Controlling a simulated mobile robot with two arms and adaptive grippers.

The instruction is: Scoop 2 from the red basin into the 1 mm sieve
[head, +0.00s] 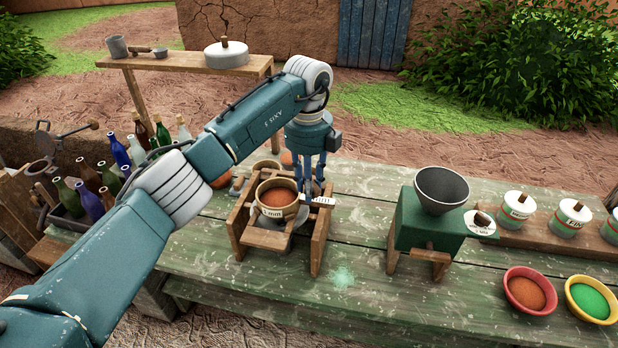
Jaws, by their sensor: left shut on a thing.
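The 1 mm sieve (269,199), a round tan frame with a white label, sits on a wooden stand and holds orange-brown powder. The red basin (513,300) stands at the right front of the table and holds similar powder. My left gripper (314,190) points down at the sieve's right side. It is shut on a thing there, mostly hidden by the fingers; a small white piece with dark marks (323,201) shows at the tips. I cannot tell whether the fingers touch the sieve. My right gripper is out of view.
A yellow basin (571,302) of green powder stands right of the red basin. A green mill with a dark funnel (441,190) stands between sieve and basins. Lidded jars (515,207) line the back right. Bottles (88,199) stand left.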

